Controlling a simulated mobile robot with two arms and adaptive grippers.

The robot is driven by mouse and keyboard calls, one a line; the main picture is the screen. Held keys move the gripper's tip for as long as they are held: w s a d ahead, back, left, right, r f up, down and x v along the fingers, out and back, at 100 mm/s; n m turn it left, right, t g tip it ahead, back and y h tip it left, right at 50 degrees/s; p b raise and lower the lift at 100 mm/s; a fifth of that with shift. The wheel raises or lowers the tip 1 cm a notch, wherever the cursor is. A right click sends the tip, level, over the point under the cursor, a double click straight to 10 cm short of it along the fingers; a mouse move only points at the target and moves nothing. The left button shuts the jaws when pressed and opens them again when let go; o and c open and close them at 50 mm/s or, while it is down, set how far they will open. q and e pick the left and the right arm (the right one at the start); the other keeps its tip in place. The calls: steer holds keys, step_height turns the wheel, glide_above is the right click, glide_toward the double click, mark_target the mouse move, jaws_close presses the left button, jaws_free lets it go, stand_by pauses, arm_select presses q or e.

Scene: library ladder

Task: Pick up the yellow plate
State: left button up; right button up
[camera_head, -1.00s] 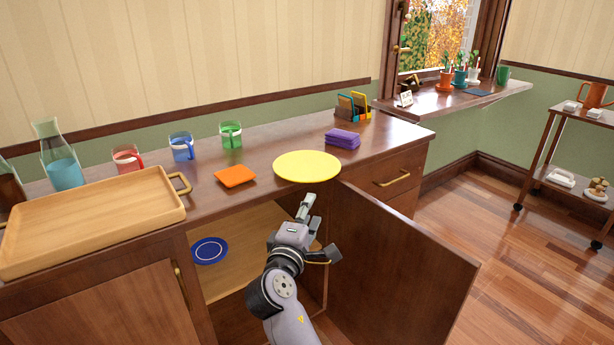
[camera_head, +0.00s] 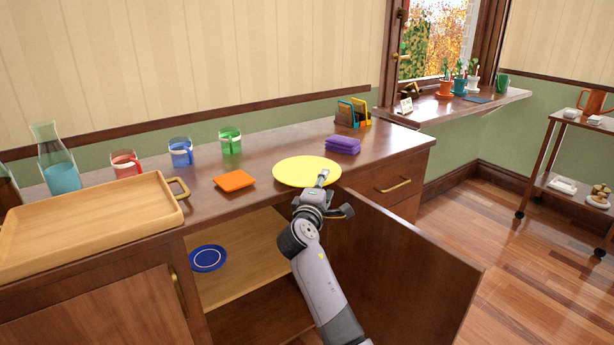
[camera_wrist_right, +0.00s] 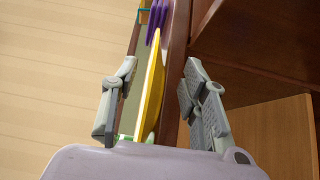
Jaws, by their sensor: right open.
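The yellow plate (camera_head: 303,170) lies flat on the wooden counter near its front edge. My right gripper (camera_head: 324,180) is at the plate's front rim, and one finger overlaps the rim in the head view. In the right wrist view the plate (camera_wrist_right: 151,88) shows edge-on between the two spread fingers of my right gripper (camera_wrist_right: 160,100). The fingers are open with gaps on both sides of the plate, one on the plate's upper side and one towards the cabinet. My left gripper is not in view.
A wooden tray (camera_head: 90,222) stands left. An open cabinet door (camera_head: 400,265) stands out below. A blue plate (camera_head: 208,258) lies inside the cabinet.

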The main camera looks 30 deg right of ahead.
steer(key=shift+w+d, duration=0.45)
steer(key=shift+d, duration=0.05)
steer(key=shift+c, duration=0.5)
jaws_close()
